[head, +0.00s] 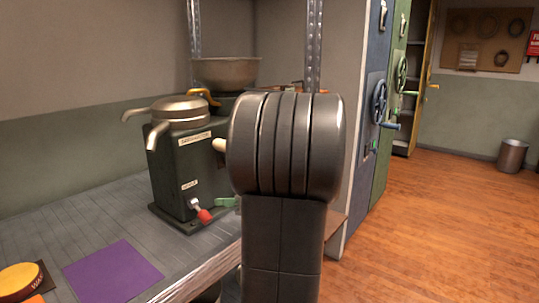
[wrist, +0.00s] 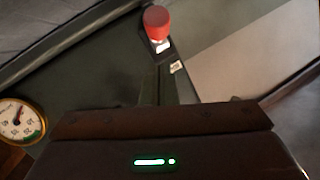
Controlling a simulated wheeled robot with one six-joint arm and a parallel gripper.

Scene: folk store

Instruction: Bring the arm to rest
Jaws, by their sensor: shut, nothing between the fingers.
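My arm (head: 283,170) stands upright in the middle foreground of the head view, a thick dark ribbed joint above a square link. It hides whatever is behind it, and my gripper does not show there. In the wrist view the dark housing of my gripper fills the bottom, with a small green light on it. The narrow fingers of my gripper (wrist: 162,82) point up from it, shut and empty. A red knob (wrist: 156,20) on a white base lies beyond the fingertips, apart from them.
A dark machine (head: 185,170) with a metal lid and red-tipped lever (head: 204,215) stands on the grey counter (head: 60,225), left of my arm. A purple mat (head: 113,270) and yellow disc (head: 20,279) lie nearer. A gauge (wrist: 20,120) shows in the wrist view. Wooden floor (head: 440,230) at right is open.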

